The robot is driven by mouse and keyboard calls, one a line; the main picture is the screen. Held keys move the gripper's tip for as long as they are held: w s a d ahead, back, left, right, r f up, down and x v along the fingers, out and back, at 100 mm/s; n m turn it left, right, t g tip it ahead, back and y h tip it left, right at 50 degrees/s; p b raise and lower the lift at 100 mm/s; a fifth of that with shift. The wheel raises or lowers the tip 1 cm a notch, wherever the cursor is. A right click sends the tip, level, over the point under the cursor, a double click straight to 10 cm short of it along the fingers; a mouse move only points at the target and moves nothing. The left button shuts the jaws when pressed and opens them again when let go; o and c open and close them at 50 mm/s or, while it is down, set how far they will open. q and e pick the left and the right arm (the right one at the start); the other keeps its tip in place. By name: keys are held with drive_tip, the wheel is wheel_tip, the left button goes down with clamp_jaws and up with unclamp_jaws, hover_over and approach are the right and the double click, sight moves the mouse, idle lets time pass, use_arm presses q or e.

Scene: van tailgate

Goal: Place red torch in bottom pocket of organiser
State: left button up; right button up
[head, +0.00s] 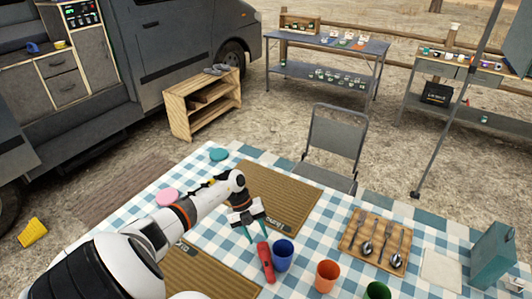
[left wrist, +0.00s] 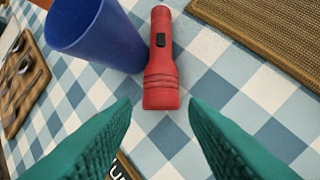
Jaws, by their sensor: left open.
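The red torch (head: 266,262) lies on the blue-and-white checked tablecloth, right beside the blue cup (head: 283,254). The blue cup (left wrist: 97,30) stands at the torch's left there. My right gripper is not in view. I cannot make out the organiser for certain.
An orange cup (head: 327,275) and a green cup (head: 377,290) stand right of the torch. A wooden cutlery tray (head: 376,241) lies further right. A woven placemat (head: 280,190) lies behind the gripper. A grey chair (head: 335,140) stands beyond the table.

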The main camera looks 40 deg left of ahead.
sight(261, 243)
use_arm(q)
drive_tip(key=x, duration=0.4)
drive_tip(key=shift+d+f+p, duration=0.1)
drive_tip(key=shift+f+p, duration=0.1)
drive_tip(key=shift+p, duration=0.1)
drive_tip(key=shift+c, duration=0.6)
drive_tip(key=c, duration=0.7)
drive_tip(key=shift+c, duration=0.2)
drive_tip(key=shift+r, duration=0.15)
